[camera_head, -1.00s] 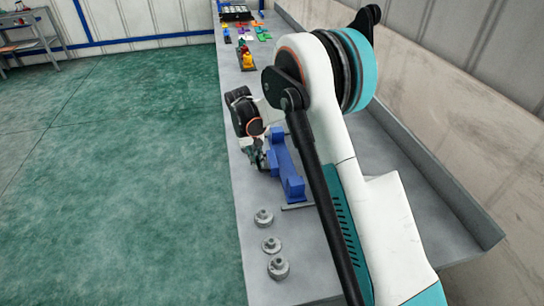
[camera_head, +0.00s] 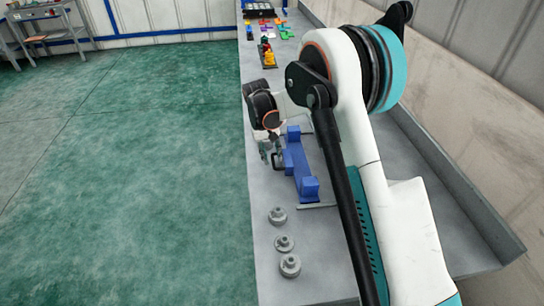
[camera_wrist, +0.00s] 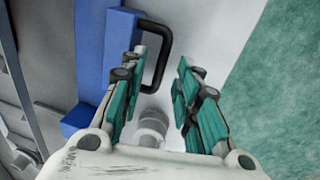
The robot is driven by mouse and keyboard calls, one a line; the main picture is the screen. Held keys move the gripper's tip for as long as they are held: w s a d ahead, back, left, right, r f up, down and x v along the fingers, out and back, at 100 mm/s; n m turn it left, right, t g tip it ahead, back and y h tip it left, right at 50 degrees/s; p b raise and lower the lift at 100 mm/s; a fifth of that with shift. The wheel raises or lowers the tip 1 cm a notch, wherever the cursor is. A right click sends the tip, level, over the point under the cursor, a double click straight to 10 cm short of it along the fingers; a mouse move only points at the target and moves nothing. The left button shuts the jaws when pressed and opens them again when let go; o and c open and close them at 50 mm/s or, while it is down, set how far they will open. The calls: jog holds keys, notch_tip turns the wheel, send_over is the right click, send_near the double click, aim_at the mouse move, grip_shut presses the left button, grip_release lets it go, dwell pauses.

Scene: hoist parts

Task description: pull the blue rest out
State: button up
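The blue rest (camera_head: 301,170) is a long block with raised ends lying on the grey bench; its blue body also shows at the left of the wrist view (camera_wrist: 91,60). A black U-shaped handle (camera_wrist: 162,68) sticks out from its side and shows small in the head view (camera_head: 277,163). My gripper (camera_head: 270,152) is beside the rest on its left side, near the handle. In the wrist view my gripper (camera_wrist: 161,66) is open, its green-padded fingers spread with the handle's outer bar between them. Whether a finger touches the handle I cannot tell.
Several grey round knobbed parts stand on the bench, one nearest the rest (camera_head: 277,215). A thin grey bar (camera_head: 317,206) lies by the rest's near end. Coloured parts (camera_head: 268,57) lie farther back. A raised edge (camera_head: 440,170) borders the right; green floor lies left.

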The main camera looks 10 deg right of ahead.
notch_tip(320, 180, up, 10)
jog(key=a, duration=0.2)
jog(key=shift+r, duration=0.2)
jog(key=s+d+r+t+y, duration=0.15)
jog(key=s+d+r, duration=0.25)
jog(key=s+r, duration=0.4)
jog(key=s+d+r+t, duration=0.2)
jog(key=s+d+r, duration=0.35)
jog(key=s, duration=0.45)
jog(key=s+d+f+t, duration=0.1)
jog(key=s+t, duration=0.1)
jog(key=s, duration=0.7)
jog(key=s+d+f+t, duration=0.1)
jog(key=s+d, duration=0.1)
jog(key=s, duration=0.7)
jog(key=shift+s+f+t, duration=0.2)
jog(key=shift+f+t, duration=0.15)
